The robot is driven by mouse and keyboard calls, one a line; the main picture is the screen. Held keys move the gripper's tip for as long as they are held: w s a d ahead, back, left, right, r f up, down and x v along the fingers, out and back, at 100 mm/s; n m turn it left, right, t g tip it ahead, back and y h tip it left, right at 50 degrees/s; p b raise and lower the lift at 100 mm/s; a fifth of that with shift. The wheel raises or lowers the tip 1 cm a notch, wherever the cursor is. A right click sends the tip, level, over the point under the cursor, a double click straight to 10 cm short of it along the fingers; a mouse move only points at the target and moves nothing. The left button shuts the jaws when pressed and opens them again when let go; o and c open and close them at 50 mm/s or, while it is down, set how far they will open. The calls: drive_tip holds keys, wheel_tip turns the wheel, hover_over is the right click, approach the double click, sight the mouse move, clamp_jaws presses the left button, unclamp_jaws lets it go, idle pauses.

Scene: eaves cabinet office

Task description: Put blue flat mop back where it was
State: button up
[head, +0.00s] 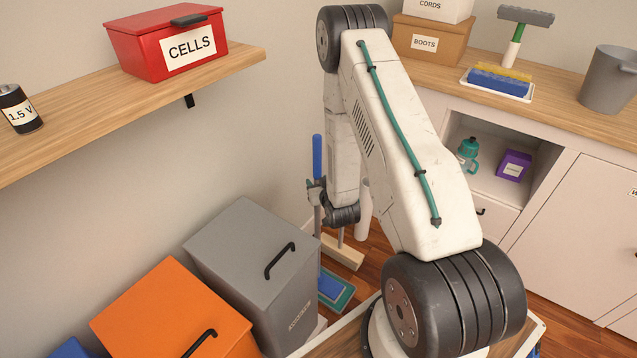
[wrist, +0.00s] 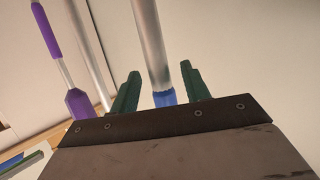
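The blue flat mop stands upright in the corner in the head view, with a blue handle grip (head: 317,156) on top. A flat blue and teal head (head: 333,287) on the floor below appears to belong to it. My gripper (head: 317,192) is at the pole just below the grip. In the wrist view, the silver pole (wrist: 151,45) with a blue section (wrist: 164,98) stands between my green fingers (wrist: 160,85). Gaps show on both sides of the pole, so the fingers look open around or just short of it. The pole's middle is partly hidden.
A purple-handled pole (wrist: 77,103) stands left of my gripper in the wrist view. A pale broom head (head: 343,252) is on the floor nearby. Grey (head: 243,258) and orange (head: 170,315) bins stand left; a white cabinet (head: 570,220) stands right. A shelf (head: 150,98) is overhead at left.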

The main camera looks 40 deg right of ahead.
drive_tip(key=v, duration=1.2)
drive_tip(key=w+a+r+n+g+y, duration=0.1)
drive_tip(key=a+r+g, duration=0.2)
drive_tip(key=r, duration=0.6)
drive_tip(key=w+a+r+n+g+y, duration=0.1)
drive_tip(key=a+r+g+y, duration=0.2)
drive_tip(key=r, duration=0.6)
drive_tip(key=s+a+r+g, duration=0.2)
drive_tip(key=s+r, duration=0.3)
drive_tip(key=s, duration=0.3)
drive_tip(key=s+a+r+n+g, duration=0.1)
drive_tip(key=s+a+r, duration=0.3)
drive_tip(key=s, duration=0.5)
drive_tip(key=s+a+r+g, duration=0.2)
drive_tip(key=s+r+g, duration=0.1)
drive_tip(key=s+r, duration=0.5)
drive_tip(key=shift+s+a+r, duration=0.25)
drive_tip(key=shift+s+a, duration=0.15)
drive_tip(key=shift+s, duration=0.05)
